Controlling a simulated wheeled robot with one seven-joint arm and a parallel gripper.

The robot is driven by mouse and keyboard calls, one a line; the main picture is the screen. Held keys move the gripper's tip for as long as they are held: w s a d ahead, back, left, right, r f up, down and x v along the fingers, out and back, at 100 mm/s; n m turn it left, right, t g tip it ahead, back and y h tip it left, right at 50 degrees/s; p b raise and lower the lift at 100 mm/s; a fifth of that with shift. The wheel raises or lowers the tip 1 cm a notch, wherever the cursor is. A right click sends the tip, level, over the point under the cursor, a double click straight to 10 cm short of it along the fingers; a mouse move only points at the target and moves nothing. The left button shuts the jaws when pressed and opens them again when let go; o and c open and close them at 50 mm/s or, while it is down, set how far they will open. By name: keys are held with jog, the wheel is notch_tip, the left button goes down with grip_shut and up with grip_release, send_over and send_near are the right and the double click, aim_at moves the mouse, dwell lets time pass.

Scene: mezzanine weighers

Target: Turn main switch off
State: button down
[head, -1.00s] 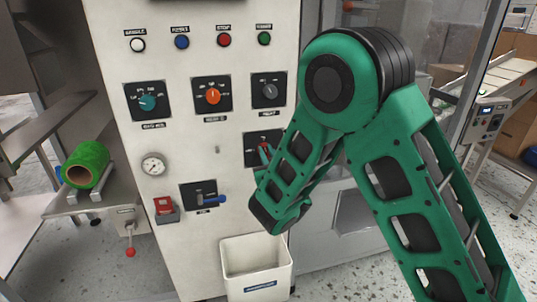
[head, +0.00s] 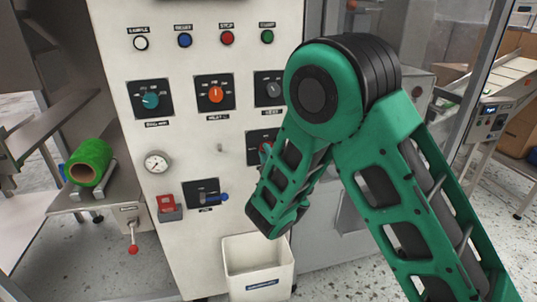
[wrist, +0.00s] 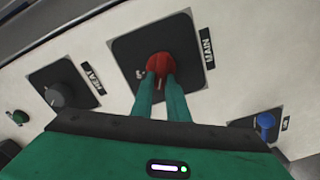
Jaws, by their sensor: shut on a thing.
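The main switch is a red rotary knob (wrist: 160,62) on a black square plate with the label MAIN beside it in the wrist view. My gripper (wrist: 161,80) has its two green fingers closed on either side of the red knob. A pale mark shows on the knob between the fingers; which position it points to is not clear. In the head view, the switch's black plate (head: 256,139) is partly hidden behind my green arm, and my fingertips cannot be made out well there.
The white panel also carries a teal knob (head: 151,101), an orange knob (head: 216,94), a grey heat knob (head: 274,90), a blue lever (head: 215,198), a red-lidded box (head: 167,203) and a gauge (head: 157,162). A white bin (head: 258,281) stands below. A green roll (head: 91,160) lies at left.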

jog(key=n, duration=0.5)
jog(key=shift+w+d+f, duration=0.1)
jog(key=shift+d+f, duration=0.05)
jog(key=shift+f, duration=0.15)
jog(key=shift+n, duration=0.4)
jog(key=c, duration=1.7)
grip_release()
jog(key=shift+f, duration=0.1)
